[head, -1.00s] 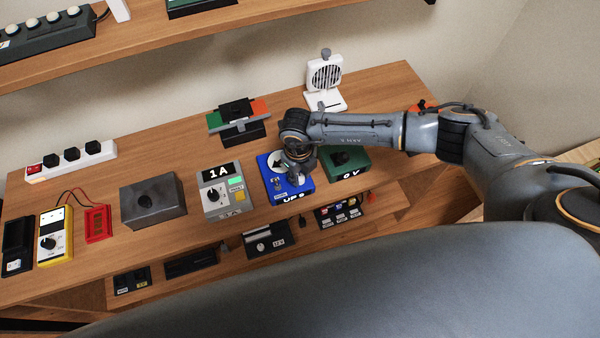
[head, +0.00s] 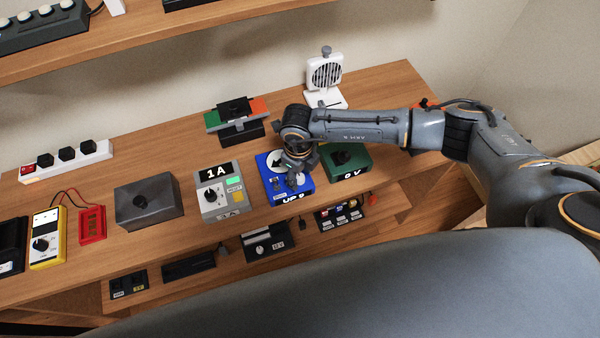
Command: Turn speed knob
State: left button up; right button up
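A blue box (head: 272,190) with a white round dial face (head: 273,160) and white lettering on its front edge stands on the wooden desk. I cannot read the word "speed" on any control, so I cannot tell which knob is the speed knob. My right gripper (head: 296,182) points down over the right part of the blue box. Its fingertips are at or just above the box top, and contact cannot be told. The gripper and wrist cover part of the box, including any knob under them. The fingers are too small and dark to show their opening. My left gripper is out of view.
Left of the blue box stand a grey "1A" box (head: 211,207) with a knob, and a dark grey box (head: 142,214). A green "0 V" box (head: 346,174) is close on the right, under my forearm. A white fan (head: 324,74) stands behind.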

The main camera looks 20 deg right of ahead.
aim_at(299, 178)
notch_tip(299, 178, up, 12)
jog(key=shift+a, duration=0.15)
dwell(0.6)
jog(key=shift+s, duration=0.1)
